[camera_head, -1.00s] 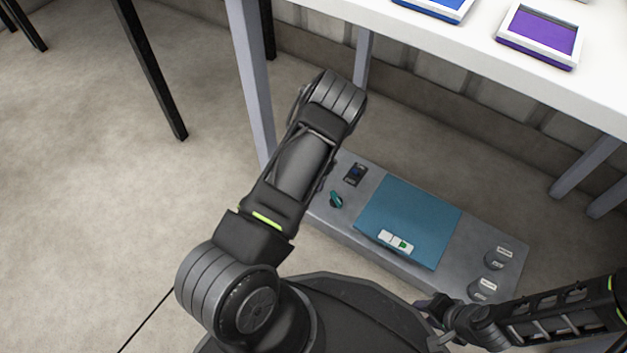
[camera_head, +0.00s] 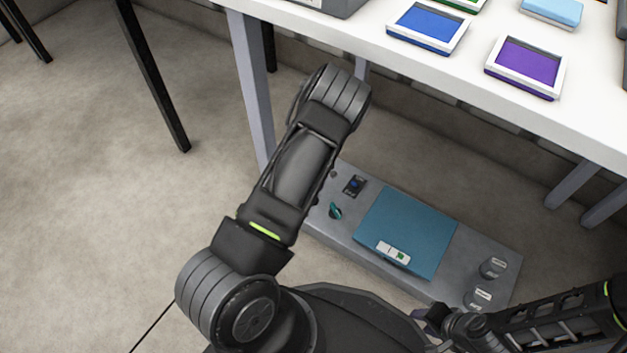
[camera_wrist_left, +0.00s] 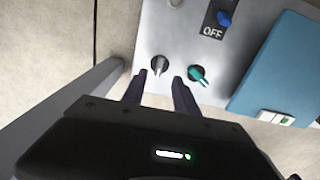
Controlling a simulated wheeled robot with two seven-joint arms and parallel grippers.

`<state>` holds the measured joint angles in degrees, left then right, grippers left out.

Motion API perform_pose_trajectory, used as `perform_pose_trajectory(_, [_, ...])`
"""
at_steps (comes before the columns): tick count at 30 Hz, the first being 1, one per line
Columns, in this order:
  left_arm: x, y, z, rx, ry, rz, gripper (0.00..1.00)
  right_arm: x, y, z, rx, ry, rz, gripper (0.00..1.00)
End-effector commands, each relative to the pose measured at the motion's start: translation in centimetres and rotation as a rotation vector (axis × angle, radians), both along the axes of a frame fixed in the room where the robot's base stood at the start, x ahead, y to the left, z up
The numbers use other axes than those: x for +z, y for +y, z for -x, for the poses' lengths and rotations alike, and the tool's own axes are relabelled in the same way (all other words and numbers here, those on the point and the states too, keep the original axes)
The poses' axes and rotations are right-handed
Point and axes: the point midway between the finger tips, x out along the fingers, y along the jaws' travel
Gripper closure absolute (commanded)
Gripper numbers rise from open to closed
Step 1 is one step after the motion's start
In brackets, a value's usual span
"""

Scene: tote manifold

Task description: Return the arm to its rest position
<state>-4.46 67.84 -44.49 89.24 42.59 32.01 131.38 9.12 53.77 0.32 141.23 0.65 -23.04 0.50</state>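My left arm (camera_head: 305,160) rises from the bottom left in the head view, bent at a dark ribbed joint in front of the table leg. Its gripper is hidden there. In the left wrist view my left gripper (camera_wrist_left: 159,92) has its two fingers apart with nothing between them. A grey knob shows past the gap. My right gripper (camera_head: 430,328) is at the bottom right of the head view, low beside my dark body. Its fingers look spread and empty.
The white table (camera_head: 450,75) holds a blue tray (camera_head: 428,27) and a purple tray (camera_head: 527,65). A table leg (camera_head: 252,90) stands close to my left arm. Floor at left is open.

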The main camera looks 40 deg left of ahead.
Motion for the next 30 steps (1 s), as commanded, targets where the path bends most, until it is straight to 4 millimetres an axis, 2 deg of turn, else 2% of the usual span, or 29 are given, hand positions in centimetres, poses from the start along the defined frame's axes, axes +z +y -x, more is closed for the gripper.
perform_pose_trajectory(12, [-0.1, -0.1, 0.1, -0.010, 0.002, 0.000, 0.65, 0.0, 0.0, 0.0, 0.000, 0.000, 0.000, 0.64])
perform_pose_trajectory(17, [-1.1, -0.8, 1.9, -0.141, 0.020, 0.002, 0.65, 0.0, 0.0, 0.0, 0.000, -0.001, 0.000, 0.64])
perform_pose_trajectory(20, [-2.3, -2.2, 4.2, -0.347, 0.040, 0.009, 0.65, 0.0, 0.0, 0.0, 0.000, -0.001, 0.000, 0.64])
perform_pose_trajectory(23, [-3.5, -4.6, 7.3, -0.653, 0.053, 0.027, 0.65, 0.0, 0.0, 0.0, 0.000, -0.001, 0.000, 0.64])
perform_pose_trajectory(27, [-4.4, -9.2, 11.3, -1.179, 0.031, 0.063, 0.65, 0.0, 0.0, 0.0, 0.000, -0.001, 0.000, 0.64])
perform_pose_trajectory(30, [-4.3, -12.8, 13.5, -1.547, -0.021, 0.079, 0.65, 0.0, 0.0, 0.0, 0.000, -0.001, 0.000, 0.64])
